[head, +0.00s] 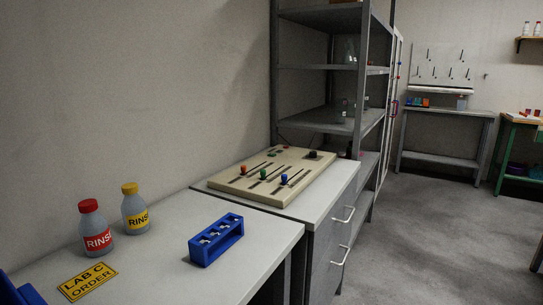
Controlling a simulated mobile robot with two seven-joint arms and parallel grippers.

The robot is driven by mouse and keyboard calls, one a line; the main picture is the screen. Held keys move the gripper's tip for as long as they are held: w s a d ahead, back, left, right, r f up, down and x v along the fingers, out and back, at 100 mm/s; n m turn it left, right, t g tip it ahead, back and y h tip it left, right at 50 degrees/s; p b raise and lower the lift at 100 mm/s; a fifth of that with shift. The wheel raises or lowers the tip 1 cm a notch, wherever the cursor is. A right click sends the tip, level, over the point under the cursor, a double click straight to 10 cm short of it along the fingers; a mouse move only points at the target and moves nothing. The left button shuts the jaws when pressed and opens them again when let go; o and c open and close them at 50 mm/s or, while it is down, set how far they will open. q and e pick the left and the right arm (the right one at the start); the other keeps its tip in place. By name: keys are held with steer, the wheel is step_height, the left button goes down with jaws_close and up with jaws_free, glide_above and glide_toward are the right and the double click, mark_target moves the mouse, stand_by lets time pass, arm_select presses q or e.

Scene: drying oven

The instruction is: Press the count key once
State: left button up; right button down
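A beige control panel (276,176) lies on the grey cabinet (334,196) in the middle of the head view. It has slots with a red knob (243,169), a green knob (263,174) and a blue knob (284,179). Small green and red parts (276,151) and a black knob (313,155) sit toward its back. No key label is readable, so I cannot tell which part, if any, is the count key. Neither of my grippers shows in this view.
A blue rack (216,241), a red-capped bottle (95,228), a yellow-capped bottle (134,210) and a yellow sign (88,281) are on the near bench (165,270). A blue object (22,292) is cut off at lower left. Shelving (325,120) stands behind the panel. Floor at right is clear.

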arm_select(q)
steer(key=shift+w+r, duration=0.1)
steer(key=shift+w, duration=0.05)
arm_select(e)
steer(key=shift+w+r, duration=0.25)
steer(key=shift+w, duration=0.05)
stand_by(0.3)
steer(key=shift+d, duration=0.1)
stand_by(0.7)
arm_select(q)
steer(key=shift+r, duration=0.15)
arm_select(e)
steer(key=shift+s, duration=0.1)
